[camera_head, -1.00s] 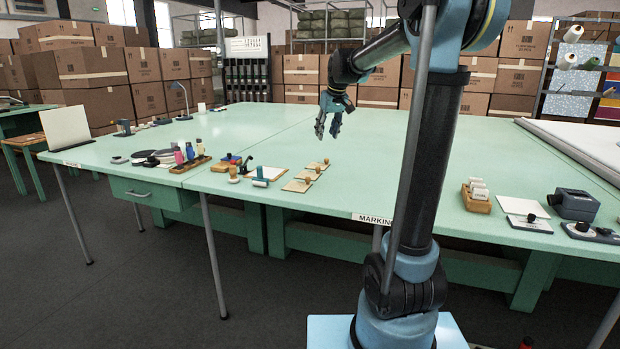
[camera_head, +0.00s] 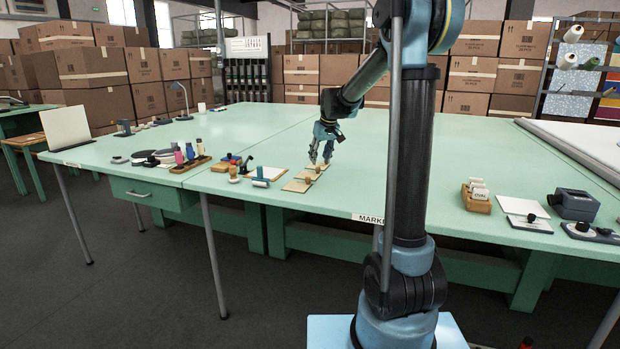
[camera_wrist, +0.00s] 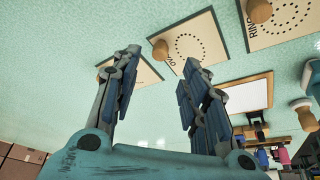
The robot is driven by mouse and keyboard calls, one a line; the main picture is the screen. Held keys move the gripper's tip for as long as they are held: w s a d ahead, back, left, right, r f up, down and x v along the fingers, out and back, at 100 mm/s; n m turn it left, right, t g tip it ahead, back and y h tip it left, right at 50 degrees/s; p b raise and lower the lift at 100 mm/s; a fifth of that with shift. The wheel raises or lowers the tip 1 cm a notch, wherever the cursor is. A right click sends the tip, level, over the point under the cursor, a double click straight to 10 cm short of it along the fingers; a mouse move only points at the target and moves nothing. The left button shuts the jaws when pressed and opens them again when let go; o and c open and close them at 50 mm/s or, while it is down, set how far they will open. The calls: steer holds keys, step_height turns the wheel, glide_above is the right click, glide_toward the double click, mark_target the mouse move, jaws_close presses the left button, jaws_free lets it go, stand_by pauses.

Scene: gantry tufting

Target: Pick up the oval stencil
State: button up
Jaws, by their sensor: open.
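Three thin pale stencil boards lie in a slanting row on the green table. The wrist view shows the left board (camera_wrist: 148,73), the middle board (camera_wrist: 190,45) and the right board (camera_wrist: 285,22), which reads RING. In the head view the nearest board (camera_head: 296,187) is clear of my gripper (camera_head: 319,160). My gripper is open and empty, pointing down above the far end of the row.
Left of the stencils stand a white pad (camera_head: 268,174) and several small tools and bottles. A wooden block holder (camera_head: 476,204), a white sheet (camera_head: 523,207) and a grey device (camera_head: 574,204) stand at the right. The table behind the row is clear.

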mark_target(308, 172)
steer(key=shift+x, duration=2.6)
steer(key=shift+s+d+f, duration=0.1)
steer(key=shift+s+d, duration=0.05)
steer(key=shift+s, duration=0.05)
jaws_close()
